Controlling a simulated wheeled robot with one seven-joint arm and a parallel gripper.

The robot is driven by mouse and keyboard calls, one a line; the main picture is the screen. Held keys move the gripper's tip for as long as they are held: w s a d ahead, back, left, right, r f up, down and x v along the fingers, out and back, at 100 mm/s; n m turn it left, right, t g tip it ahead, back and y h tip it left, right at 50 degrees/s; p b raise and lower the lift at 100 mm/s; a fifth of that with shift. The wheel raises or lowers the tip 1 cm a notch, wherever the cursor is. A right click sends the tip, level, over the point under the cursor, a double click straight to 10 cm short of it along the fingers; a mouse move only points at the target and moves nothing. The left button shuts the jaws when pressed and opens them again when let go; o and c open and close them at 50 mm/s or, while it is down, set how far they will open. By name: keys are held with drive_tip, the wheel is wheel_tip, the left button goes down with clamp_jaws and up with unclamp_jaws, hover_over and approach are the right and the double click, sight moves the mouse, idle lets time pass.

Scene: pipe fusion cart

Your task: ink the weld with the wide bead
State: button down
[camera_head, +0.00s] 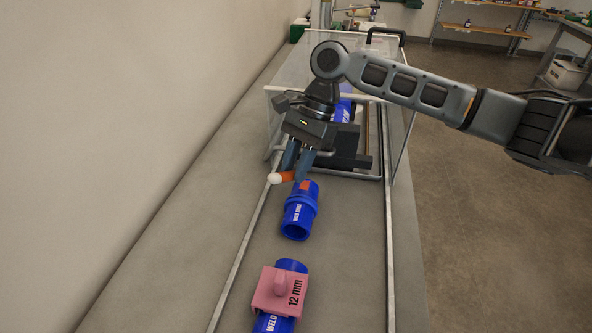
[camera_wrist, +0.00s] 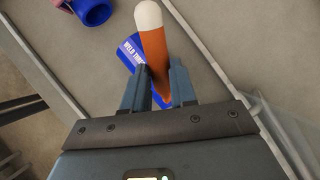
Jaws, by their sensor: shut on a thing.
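My gripper (camera_head: 297,172) is shut on an orange marker (camera_head: 286,177) with a white end, just above the far end of a blue pipe piece (camera_head: 297,216) with a raised collar, lettered WELD and what looks like THREE. An orange patch shows on that pipe beside the fingers; I cannot tell whether it is ink or part of the marker. In the wrist view the marker (camera_wrist: 153,45) stands between the fingers (camera_wrist: 156,90), over the lettered pipe (camera_wrist: 131,52). Nearer, another blue WELD pipe (camera_head: 291,265) carries a pink 12 mm gauge (camera_head: 268,291). A further blue pipe (camera_head: 343,113) lies behind my gripper, partly hidden.
The pipes lie in a row between two metal rails (camera_head: 389,240). A clear guard frame (camera_head: 401,130) and a dark block (camera_head: 352,160) stand around my gripper. A wall runs along the left. Shelves (camera_head: 480,27) stand far back right.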

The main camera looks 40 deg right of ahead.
drive_tip(key=shift+r, duration=2.1)
